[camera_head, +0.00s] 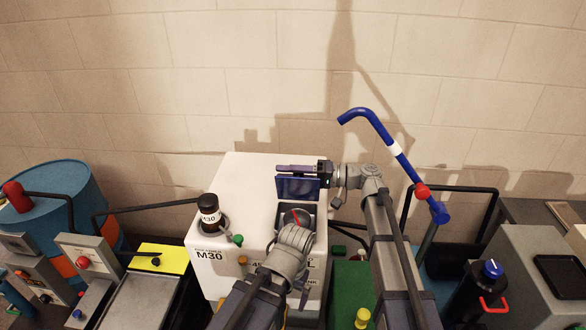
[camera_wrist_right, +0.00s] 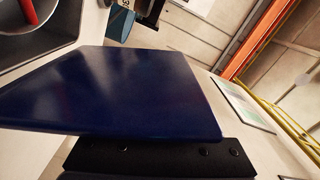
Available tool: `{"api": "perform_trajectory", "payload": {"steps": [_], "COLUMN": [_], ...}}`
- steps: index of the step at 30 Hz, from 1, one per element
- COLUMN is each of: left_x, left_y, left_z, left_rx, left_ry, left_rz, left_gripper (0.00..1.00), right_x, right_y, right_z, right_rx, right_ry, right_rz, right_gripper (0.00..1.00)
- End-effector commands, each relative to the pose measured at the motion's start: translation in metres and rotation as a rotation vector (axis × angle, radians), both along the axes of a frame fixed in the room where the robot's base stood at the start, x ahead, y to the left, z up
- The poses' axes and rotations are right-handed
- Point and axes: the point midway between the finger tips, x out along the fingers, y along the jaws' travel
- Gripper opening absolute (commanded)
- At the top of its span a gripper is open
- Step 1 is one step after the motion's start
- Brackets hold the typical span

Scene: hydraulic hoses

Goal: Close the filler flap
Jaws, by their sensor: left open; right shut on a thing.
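The dark blue filler flap (camera_head: 297,188) stands raised at the back of the grey-rimmed filler recess (camera_head: 319,226) on the white M30 machine (camera_head: 240,185). My right gripper (camera_head: 300,169) reaches in from the right along the flap's upper edge and is shut on it. In the right wrist view the flap (camera_wrist_right: 125,95) fills the middle, with a black bolted strip along its lower edge. Part of the recess (camera_wrist_right: 50,30), with something red in it, shows at upper left.
A bent blue pipe (camera_head: 385,140) rises right of my right wrist. A blue drum (camera_head: 60,205) stands far left. The wall is close behind.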

Motion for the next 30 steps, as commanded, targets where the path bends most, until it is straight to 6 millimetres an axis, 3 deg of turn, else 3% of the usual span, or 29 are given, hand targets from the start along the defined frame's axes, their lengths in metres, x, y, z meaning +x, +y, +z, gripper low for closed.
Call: {"api": "perform_trajectory", "payload": {"steps": [15, 30], "left_x": [0.0, 0.0], "left_y": [0.0, 0.0], "left_z": [-0.015, -0.042], "left_rx": [0.0, 0.0], "left_ry": [0.0, 0.0], "left_rz": [0.001, 0.002], "left_gripper": [1.0, 1.0], "right_x": [-0.05, -0.08], "right_y": [0.0, 0.0], "right_z": [-0.016, -0.043], "right_rx": [-0.006, -0.004], "right_ry": [-0.491, -0.919], "right_rz": [-0.002, -0.004], "right_gripper": [0.0, 0.0]}}
